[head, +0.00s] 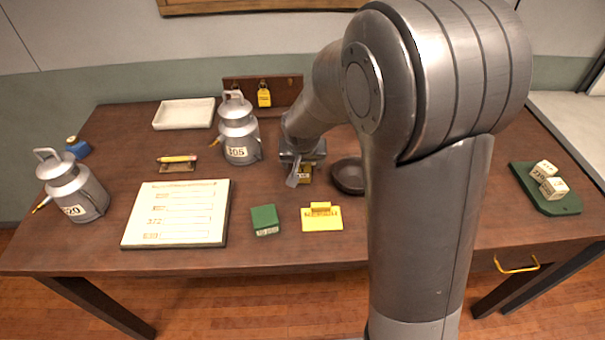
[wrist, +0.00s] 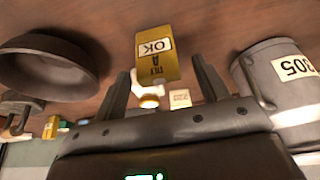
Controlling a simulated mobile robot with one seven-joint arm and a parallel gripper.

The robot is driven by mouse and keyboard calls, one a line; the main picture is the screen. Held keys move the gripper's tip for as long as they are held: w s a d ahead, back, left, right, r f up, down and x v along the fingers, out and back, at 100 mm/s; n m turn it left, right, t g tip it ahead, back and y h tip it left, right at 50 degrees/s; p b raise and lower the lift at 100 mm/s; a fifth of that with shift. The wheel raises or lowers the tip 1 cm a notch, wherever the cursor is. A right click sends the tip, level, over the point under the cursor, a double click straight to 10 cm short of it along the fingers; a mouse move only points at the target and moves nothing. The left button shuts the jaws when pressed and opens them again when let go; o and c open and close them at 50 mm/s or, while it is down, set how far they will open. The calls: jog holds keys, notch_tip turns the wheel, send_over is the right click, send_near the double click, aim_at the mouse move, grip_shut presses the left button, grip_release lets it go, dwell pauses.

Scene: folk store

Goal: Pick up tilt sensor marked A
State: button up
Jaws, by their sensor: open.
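The tilt sensor marked A (wrist: 155,61) is a small yellow block with a white OK label, seen in the wrist view. It stands on the brown table just beyond and between my fingertips. In the wrist view my gripper (wrist: 163,80) is open, with one finger toward each side of the block. I cannot tell whether either finger touches it.
A grey can marked 305 (head: 239,130) and a dark bowl (head: 348,176) stand close on either side. A yellow sign (head: 321,217) and a green block (head: 265,219) lie nearer the front. A wooden rack (head: 288,86) stands behind. The front edge is clear.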

jog(key=shift+x, duration=1.45)
jog(key=c, duration=1.1)
jog(key=shift+r, duration=0.15)
